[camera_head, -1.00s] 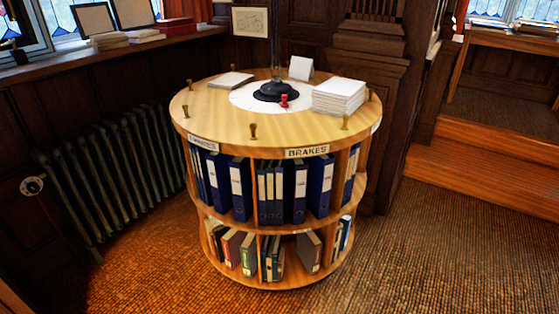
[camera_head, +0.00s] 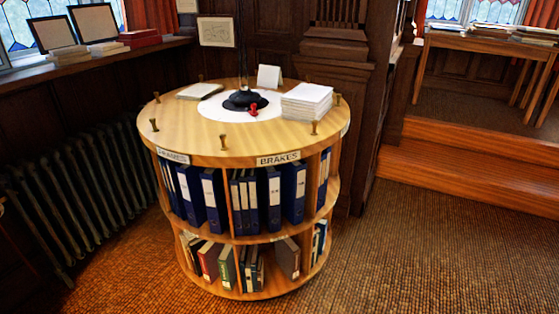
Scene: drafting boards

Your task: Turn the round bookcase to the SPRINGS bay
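The round bookcase (camera_head: 190,139) stands in the middle of the head view, a light wooden drum with two shelf tiers. A label reading BRAKES (camera_head: 278,158) faces me at the front of its top rim. A second label (camera_head: 173,156), reading something like FRAMES, is to its left. No SPRINGS label is visible; the far side is hidden. Small brass pegs (camera_head: 222,142) stand around the edge of the top. Blue binders (camera_head: 273,196) fill the upper tier and books (camera_head: 226,262) the lower. Neither of my grippers is in view.
On the bookcase top are a dark lamp base (camera_head: 243,101), a red stamp (camera_head: 253,109), a paper stack (camera_head: 307,101), a blank card (camera_head: 269,77) and a notebook (camera_head: 199,91). A radiator (camera_head: 75,200) is close on the left. Wooden steps (camera_head: 470,178) rise at right. Floor in front is clear.

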